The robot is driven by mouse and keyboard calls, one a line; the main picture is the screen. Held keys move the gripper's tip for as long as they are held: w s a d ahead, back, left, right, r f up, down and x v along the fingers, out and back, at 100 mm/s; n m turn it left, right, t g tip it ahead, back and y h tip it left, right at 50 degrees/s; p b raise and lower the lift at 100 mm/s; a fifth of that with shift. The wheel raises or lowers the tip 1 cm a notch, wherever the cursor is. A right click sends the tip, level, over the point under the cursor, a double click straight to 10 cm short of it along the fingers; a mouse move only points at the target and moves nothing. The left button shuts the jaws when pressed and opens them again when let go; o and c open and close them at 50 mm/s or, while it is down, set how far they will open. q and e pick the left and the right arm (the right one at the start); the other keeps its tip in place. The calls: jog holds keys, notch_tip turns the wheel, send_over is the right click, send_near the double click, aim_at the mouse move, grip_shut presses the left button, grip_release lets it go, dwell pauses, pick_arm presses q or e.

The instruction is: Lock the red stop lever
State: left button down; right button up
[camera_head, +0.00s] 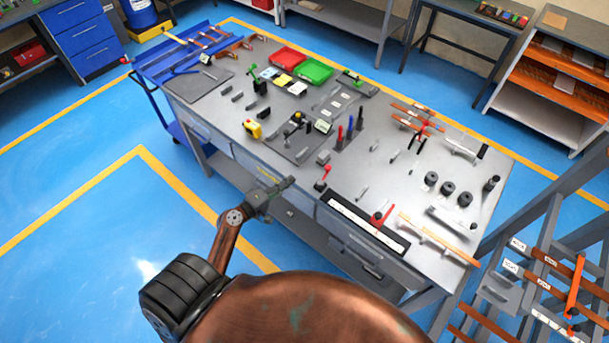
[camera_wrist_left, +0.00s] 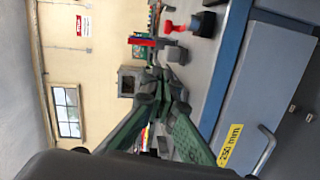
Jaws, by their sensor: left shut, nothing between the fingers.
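A red lever (camera_head: 380,215) stands on the black rail with a white scale strip (camera_head: 350,218) near the bench's front edge. A second small red handle (camera_head: 326,171) with a black base (camera_head: 320,185) stands left of the rail; it also shows in the left wrist view (camera_wrist_left: 173,27). I cannot tell from the frames whether either lever is locked. My left gripper (camera_head: 290,181) is shut and empty near the bench's front edge, left of the small red handle and apart from it. Its fingers also show in the left wrist view (camera_wrist_left: 163,78). My right gripper is not in view.
The grey bench (camera_head: 285,165) carries a grey block (camera_head: 323,157), upright red and blue-handled tools (camera_head: 349,130), black cylinders (camera_head: 448,187) and a copper bar (camera_head: 440,240). Red (camera_head: 288,58) and green (camera_head: 314,70) trays lie farther back. A drawer front marked 250 mm (camera_wrist_left: 230,144) is beside the gripper.

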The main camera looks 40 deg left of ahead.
pick_arm(q)
jog(key=p+x, duration=0.1)
jog(key=x, duration=0.9)
jog(key=shift+p, duration=0.4)
jog(key=d, duration=0.1)
jog(key=w+d+p, duration=0.1)
jog(key=shift+w+d+f, duration=0.15)
jog(key=shift+d+f, duration=0.1)
jog(key=shift+d, duration=0.05)
jog(key=shift+w+d+f, duration=0.15)
jog(key=shift+w+d, duration=0.05)
jog(key=shift+d, duration=0.05)
